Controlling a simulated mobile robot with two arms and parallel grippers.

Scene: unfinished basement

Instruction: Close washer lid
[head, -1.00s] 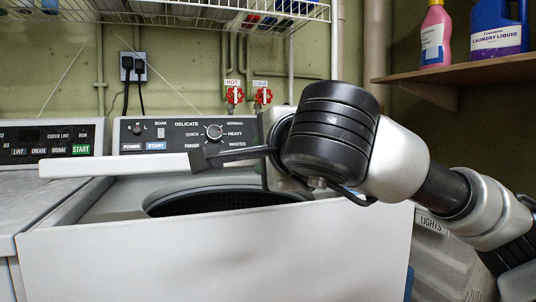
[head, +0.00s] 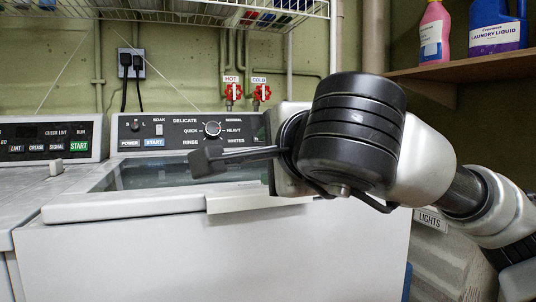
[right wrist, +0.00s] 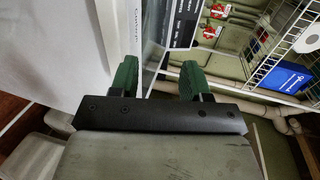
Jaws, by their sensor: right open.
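The washer (head: 215,262) is white and stands in front of me, with a black control panel at its back. Its lid (head: 110,207), a white frame around a dark glass window, lies flat or nearly flat over the tub opening. I cannot tell whether it is fully seated. My right gripper (head: 207,160) is just above the lid's glass, its arm coming in from the right. In the right wrist view the right gripper (right wrist: 158,79) has its two dark green fingers apart with nothing held between them. My left gripper is not in view.
A second machine (head: 45,190) stands close at the left. A wire shelf (head: 200,12) hangs above. Red hot and cold valves (head: 233,92) are on the back wall. A wooden shelf (head: 470,67) with detergent bottles is at the right.

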